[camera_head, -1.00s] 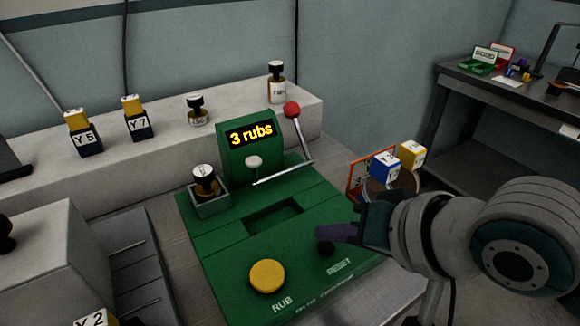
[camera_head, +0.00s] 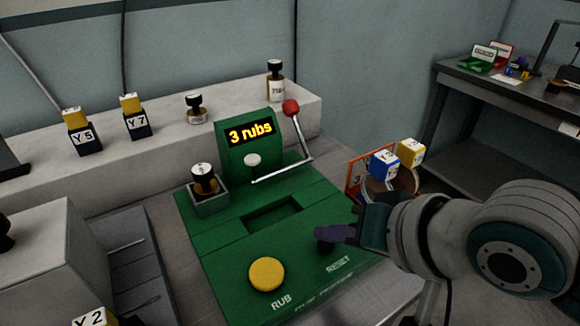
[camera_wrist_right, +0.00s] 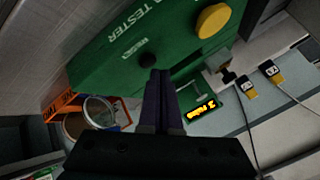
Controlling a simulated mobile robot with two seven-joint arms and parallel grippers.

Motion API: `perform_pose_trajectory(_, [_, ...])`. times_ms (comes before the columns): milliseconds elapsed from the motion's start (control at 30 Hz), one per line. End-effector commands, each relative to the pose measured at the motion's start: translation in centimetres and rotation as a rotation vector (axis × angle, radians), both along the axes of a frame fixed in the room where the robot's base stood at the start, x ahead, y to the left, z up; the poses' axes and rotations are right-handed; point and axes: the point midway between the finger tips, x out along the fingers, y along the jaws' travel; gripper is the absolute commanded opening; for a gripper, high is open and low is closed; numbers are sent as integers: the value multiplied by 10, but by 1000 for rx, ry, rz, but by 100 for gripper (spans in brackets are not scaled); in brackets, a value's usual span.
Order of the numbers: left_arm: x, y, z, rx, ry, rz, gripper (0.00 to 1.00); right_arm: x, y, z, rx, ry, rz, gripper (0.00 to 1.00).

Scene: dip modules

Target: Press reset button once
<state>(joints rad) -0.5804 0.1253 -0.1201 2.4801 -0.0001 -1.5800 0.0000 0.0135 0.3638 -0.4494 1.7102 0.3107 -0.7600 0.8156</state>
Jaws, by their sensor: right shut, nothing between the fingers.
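The green tester (camera_head: 225,255) stands on the table, with a screen (camera_head: 250,133) reading "3 rubs". The black reset button (camera_head: 324,248) is on its front right, above the "RESET" label, partly hidden by my right gripper (camera_head: 320,233) in the head view. In the right wrist view the dark button (camera_wrist_right: 147,60) shows just beyond the fingertips. My right gripper is shut and empty, with its tips over or at the button; I cannot tell whether they touch it. My left gripper is not in view.
A yellow RUB button (camera_head: 267,274) sits left of the reset button. A lever with a red knob (camera_head: 291,107) rises at the back right. An orange holder (camera_head: 357,172) and blue and yellow blocks stand right of the tester. Several bottles and blocks line the back ledge (camera_head: 170,150).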

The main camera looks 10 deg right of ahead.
Motion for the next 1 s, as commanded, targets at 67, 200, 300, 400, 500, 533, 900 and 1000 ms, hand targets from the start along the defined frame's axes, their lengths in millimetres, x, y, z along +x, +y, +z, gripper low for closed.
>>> perform_pose_trajectory(67, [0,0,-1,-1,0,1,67,0,0,-3,0,2,-1,0])
perform_pose_trajectory(200, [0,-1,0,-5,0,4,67,0,0,-3,0,0,0,0])
perform_pose_trajectory(300, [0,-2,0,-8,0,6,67,0,0,-3,0,0,0,0])
perform_pose_trajectory(400, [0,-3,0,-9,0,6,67,0,0,-3,0,0,0,0])
perform_pose_trajectory(500, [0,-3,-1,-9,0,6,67,0,0,-4,0,0,0,0])
perform_pose_trajectory(533, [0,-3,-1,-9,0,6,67,0,0,-4,0,0,0,0])
perform_pose_trajectory(900, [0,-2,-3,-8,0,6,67,0,0,-9,1,0,-1,0])
perform_pose_trajectory(1000, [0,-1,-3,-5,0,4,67,0,0,-10,0,1,-1,0])
